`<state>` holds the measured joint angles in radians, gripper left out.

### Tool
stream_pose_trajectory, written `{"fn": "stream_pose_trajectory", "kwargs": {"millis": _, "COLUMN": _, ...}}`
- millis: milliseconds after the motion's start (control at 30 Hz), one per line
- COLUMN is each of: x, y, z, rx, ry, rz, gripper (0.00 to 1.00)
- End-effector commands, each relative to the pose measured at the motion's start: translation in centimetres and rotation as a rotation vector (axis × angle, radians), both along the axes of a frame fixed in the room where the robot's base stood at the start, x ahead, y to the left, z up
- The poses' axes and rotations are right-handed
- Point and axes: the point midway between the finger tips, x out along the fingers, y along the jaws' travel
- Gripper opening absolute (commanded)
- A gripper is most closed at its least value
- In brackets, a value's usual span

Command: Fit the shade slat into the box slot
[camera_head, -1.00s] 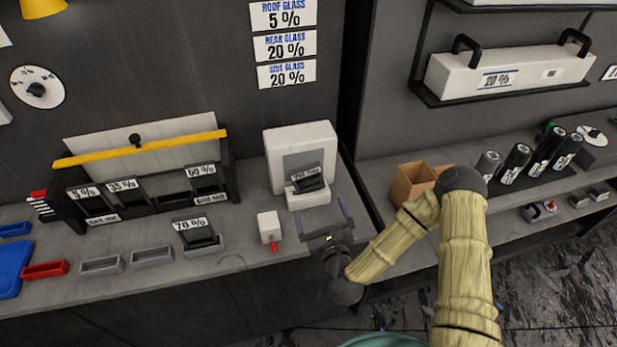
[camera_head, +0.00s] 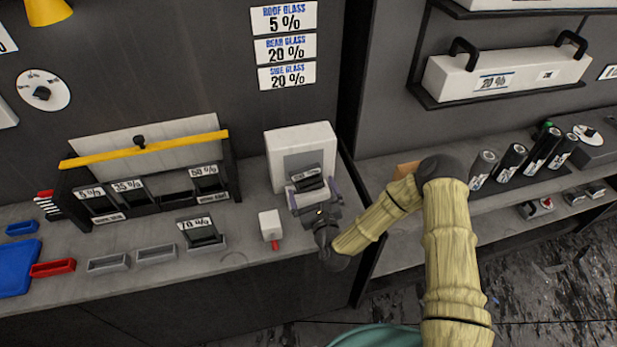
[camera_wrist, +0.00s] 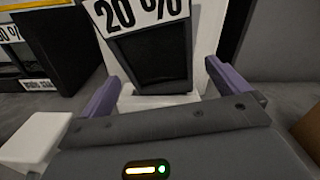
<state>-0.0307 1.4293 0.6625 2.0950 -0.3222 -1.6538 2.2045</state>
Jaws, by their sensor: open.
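The shade slat (camera_head: 308,181), dark with a white label, stands in a white tester-like block (camera_head: 301,143) on the bench. In the wrist view the slat (camera_wrist: 152,55) reads 20 %, tilted slightly, its lower end in the white base. My gripper (camera_head: 311,194) is open, its purple fingers on either side of the slat; I cannot tell whether they touch it. The dark slotted box (camera_head: 160,207) stands at the left. It holds slats labelled about 5 % (camera_head: 91,193), 35 % (camera_head: 128,186) and 50 % (camera_head: 205,173), with an empty-looking gap between the last two.
A 70 % slat (camera_head: 196,226) stands in a grey holder before the box. A small white block (camera_head: 270,225) with a red tip is left of my gripper. Empty grey trays (camera_head: 108,263) and a red tray (camera_head: 53,268) line the front. A yellow bar (camera_head: 145,149) spans the box.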

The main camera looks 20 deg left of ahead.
Motion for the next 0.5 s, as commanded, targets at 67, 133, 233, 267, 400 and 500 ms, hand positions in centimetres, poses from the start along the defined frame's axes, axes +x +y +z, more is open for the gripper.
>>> {"fn": "stream_pose_trajectory", "kwargs": {"millis": 67, "x": 0.8, "y": 0.7, "z": 0.6, "rx": 0.000, "ry": -0.003, "rz": 0.002, "gripper": 1.00}}
{"fn": "stream_pose_trajectory", "kwargs": {"millis": 133, "x": 1.6, "y": 1.1, "z": 0.4, "rx": -0.001, "ry": -0.003, "rz": 0.000, "gripper": 1.00}}
{"fn": "stream_pose_trajectory", "kwargs": {"millis": 233, "x": 2.4, "y": 1.6, "z": 0.2, "rx": -0.001, "ry": -0.001, "rz": 0.000, "gripper": 1.00}}
{"fn": "stream_pose_trajectory", "kwargs": {"millis": 267, "x": 2.6, "y": 1.7, "z": 0.2, "rx": 0.000, "ry": 0.000, "rz": 0.000, "gripper": 1.00}}
{"fn": "stream_pose_trajectory", "kwargs": {"millis": 400, "x": 2.8, "y": 1.8, "z": 0.0, "rx": 0.000, "ry": 0.001, "rz": -0.001, "gripper": 1.00}}
{"fn": "stream_pose_trajectory", "kwargs": {"millis": 500, "x": 2.8, "y": 1.8, "z": 0.0, "rx": -0.001, "ry": 0.001, "rz": 0.000, "gripper": 1.00}}
